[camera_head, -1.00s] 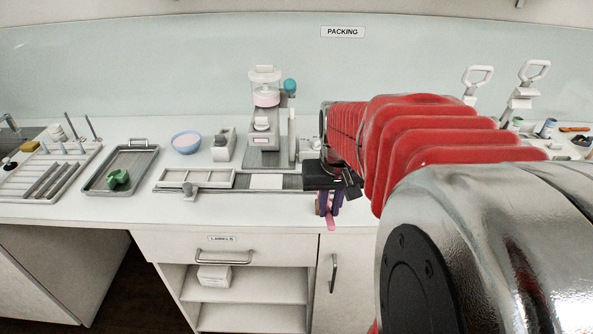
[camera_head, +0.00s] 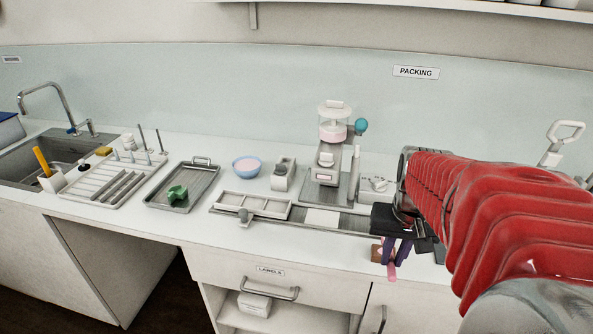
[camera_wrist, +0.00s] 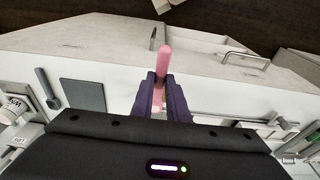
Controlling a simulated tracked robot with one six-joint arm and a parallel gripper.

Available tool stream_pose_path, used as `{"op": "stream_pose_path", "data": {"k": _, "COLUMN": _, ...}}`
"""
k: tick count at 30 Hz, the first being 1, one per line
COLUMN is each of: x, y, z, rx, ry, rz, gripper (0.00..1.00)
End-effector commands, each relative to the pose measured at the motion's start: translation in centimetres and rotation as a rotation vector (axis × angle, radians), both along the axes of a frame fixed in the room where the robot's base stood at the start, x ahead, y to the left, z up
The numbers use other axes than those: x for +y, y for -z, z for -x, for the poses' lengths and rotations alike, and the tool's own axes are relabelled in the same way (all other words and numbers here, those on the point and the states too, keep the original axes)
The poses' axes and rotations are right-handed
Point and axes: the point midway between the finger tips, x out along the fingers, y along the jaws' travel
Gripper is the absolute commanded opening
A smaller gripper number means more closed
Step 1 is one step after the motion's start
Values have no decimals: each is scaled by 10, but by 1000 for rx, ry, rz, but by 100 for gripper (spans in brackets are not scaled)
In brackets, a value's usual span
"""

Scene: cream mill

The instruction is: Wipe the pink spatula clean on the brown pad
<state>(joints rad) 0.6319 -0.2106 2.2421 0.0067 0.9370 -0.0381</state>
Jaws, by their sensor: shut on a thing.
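My gripper (camera_head: 396,260), with dark purple fingers, is shut on the pink spatula (camera_head: 392,273) near the counter's front edge. In the wrist view, the pink spatula (camera_wrist: 164,62) sticks out between the fingertips (camera_wrist: 164,88) toward the front edge. A small brown patch (camera_head: 377,254) shows beside the fingers in the head view. I cannot tell whether it is the brown pad or whether the spatula touches it. No brown pad shows clearly in the wrist view.
A dark grey mat (camera_wrist: 82,94) lies beside my gripper. A dispenser (camera_head: 333,160), a blue bowl (camera_head: 246,167), a grey tray (camera_head: 166,198) with a green object, and a drying rack (camera_head: 90,190) stand to the left, with a sink beyond. Drawers are below the counter.

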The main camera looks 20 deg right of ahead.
Motion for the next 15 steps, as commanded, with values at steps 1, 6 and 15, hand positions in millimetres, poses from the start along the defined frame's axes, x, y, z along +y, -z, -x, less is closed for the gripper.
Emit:
{"op": "stream_pose_path", "data": {"k": 1, "x": 0, "y": 4, "z": 0, "rx": 2, "ry": 0, "rz": -1, "gripper": 0}}
{"op": "stream_pose_path", "data": {"k": 6, "x": 0, "y": 16, "z": 1, "rx": 2, "ry": 1, "rz": -1, "gripper": 0}}
{"op": "stream_pose_path", "data": {"k": 15, "x": 0, "y": 33, "z": 0, "rx": 1, "ry": 2, "rz": -1, "gripper": 0}}
